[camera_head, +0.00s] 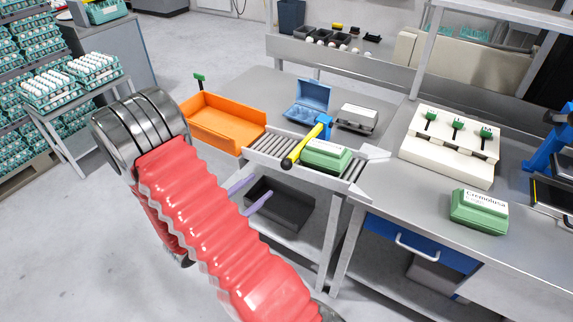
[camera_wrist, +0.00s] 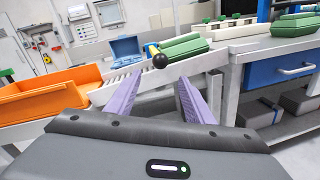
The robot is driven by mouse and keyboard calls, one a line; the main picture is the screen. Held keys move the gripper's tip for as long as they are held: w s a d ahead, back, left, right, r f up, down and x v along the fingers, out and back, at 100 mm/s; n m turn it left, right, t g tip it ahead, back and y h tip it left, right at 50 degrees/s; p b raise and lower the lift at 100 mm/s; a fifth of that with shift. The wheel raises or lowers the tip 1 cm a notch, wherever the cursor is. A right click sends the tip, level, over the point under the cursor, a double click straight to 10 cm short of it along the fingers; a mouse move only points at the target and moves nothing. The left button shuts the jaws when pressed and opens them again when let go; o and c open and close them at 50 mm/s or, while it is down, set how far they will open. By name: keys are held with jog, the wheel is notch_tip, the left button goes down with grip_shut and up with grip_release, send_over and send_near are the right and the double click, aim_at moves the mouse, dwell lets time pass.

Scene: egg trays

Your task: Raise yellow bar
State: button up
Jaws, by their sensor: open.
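The yellow bar (camera_head: 306,144) with a dark ball end (camera_head: 287,163) lies across the roller conveyor, just left of a green egg carton (camera_head: 326,155). A blue bracket is at its far end. In the wrist view the yellow bar (camera_wrist: 152,49) and its dark ball (camera_wrist: 159,61) show ahead of my gripper, above the gap between the fingers. My gripper (camera_wrist: 157,95) has two purple fingers, spread apart with nothing between them. In the head view my gripper (camera_head: 248,194) is in front of the conveyor, lower than the bar and apart from it.
An orange bin (camera_head: 222,110) stands left of the conveyor (camera_head: 262,150). A blue open carton (camera_head: 310,98) and a grey-white carton (camera_head: 357,115) sit behind it. A white stand (camera_head: 460,165) and another green carton (camera_head: 478,212) are on the right table. A dark crate (camera_head: 290,215) sits below the conveyor.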

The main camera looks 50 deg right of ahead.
aim_at(286, 164)
jog(key=shift+d, duration=0.1)
jog(key=d, duration=0.9)
jog(key=s+d, duration=0.1)
jog(key=d, duration=0.3)
jog(key=shift+d, duration=0.3)
jog(key=shift+c, duration=0.3)
grip_shut()
jog(key=shift+d, duration=0.25)
jog(key=shift+a+r, duration=0.15)
jog(key=shift+a, duration=0.05)
